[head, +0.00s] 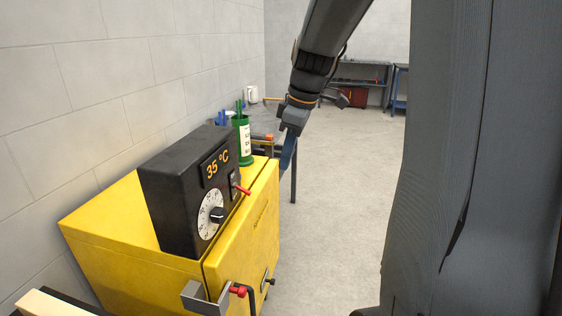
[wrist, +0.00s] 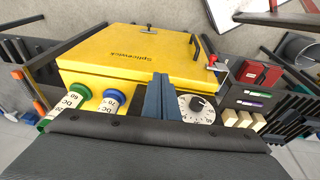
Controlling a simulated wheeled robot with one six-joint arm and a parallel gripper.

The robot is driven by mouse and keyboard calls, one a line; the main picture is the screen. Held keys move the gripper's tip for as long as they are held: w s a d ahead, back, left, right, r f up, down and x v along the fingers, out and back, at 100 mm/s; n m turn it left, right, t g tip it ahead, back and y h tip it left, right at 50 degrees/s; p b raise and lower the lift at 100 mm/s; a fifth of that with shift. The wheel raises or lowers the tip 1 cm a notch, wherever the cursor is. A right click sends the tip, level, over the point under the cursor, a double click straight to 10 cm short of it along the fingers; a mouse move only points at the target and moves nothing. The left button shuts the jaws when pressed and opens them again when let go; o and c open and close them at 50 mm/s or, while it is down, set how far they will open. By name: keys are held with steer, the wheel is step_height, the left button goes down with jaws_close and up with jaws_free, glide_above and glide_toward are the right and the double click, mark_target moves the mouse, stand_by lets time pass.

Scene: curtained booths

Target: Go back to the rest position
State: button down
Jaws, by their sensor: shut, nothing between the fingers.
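My gripper (head: 288,152) is at the end of my arm, which reaches in from the top of the head view. Its blue fingers point down beside the right side of the yellow cabinet, near the far end. In the wrist view the fingers (wrist: 158,97) lie together with nothing between them. Behind them are the yellow cabinet (wrist: 130,45) and a white dial (wrist: 190,108). Whether the fingertips touch anything cannot be told.
The yellow cabinet (head: 110,225) stands along the left wall. It bears a black control box (head: 170,185) reading 35 °C, with a red lever (head: 241,189). A green labelled container (head: 243,140) is behind it. Open floor (head: 340,190) lies right of the cabinet.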

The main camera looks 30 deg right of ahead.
stand_by(0.4)
steer(key=s+a+f+m+g+h, duration=0.1)
steer(key=s+a+f+m, duration=0.8)
steer(key=s+f, duration=0.5)
steer(key=shift+s+a+f+m+h, duration=0.2)
steer(key=shift+a+f+m+h, duration=0.15)
steer(key=shift+a, duration=0.65)
steer(key=shift+r, duration=0.15)
